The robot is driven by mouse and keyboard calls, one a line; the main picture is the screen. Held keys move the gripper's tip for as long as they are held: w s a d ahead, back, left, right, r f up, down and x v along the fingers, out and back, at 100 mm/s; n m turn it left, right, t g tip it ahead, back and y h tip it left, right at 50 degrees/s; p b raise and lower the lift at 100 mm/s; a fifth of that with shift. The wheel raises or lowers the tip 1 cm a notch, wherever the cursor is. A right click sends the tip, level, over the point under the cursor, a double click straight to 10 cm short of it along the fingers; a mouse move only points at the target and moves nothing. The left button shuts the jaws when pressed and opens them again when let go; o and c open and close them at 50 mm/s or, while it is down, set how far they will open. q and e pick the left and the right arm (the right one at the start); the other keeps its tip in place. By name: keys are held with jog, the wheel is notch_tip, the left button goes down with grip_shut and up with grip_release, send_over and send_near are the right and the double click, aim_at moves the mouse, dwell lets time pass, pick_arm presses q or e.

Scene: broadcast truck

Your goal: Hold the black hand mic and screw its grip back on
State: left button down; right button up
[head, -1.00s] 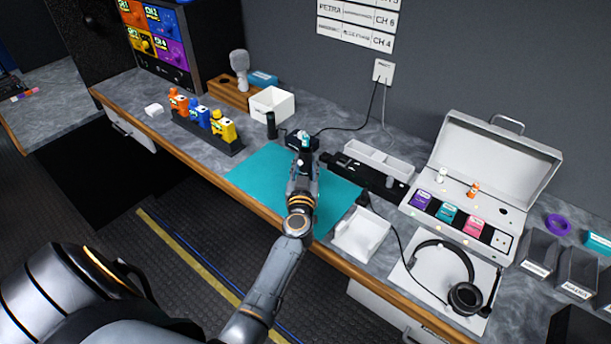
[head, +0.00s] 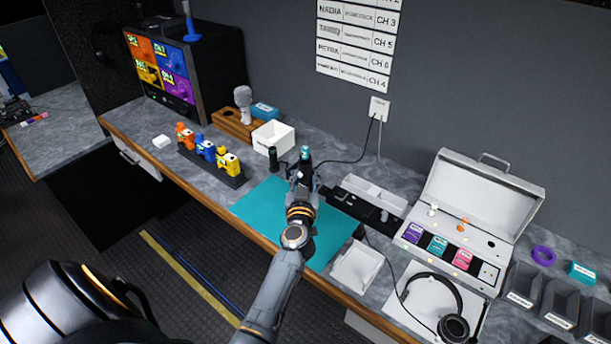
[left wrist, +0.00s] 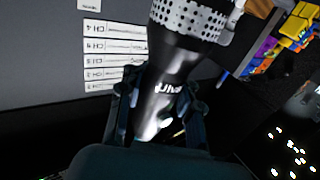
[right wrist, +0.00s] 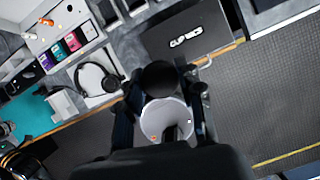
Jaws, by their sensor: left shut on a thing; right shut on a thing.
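In the left wrist view the black hand mic (left wrist: 168,85) has a silver mesh head (left wrist: 190,18) at the top and white lettering on its dark, tapering body. My left gripper (left wrist: 158,118) is shut on the body's lower part. In the head view my left gripper (head: 303,180) is over the teal mat (head: 335,232), with a dark, teal-topped end (head: 305,155) standing up from it. My right gripper (right wrist: 163,100) shows only in the right wrist view. It is shut on a dark rounded piece (right wrist: 160,78); I cannot tell whether this is the grip.
A black cylinder (head: 273,158) stands by the white box (head: 272,138). Bodypacks stand in a dark rack (head: 215,170) to the left. An open white case (head: 480,205), white tray (head: 355,268) and headphones (head: 440,305) are to the right. The teal mat is mostly clear.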

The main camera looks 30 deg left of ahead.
aim_at(305, 184)
dwell(0.6)
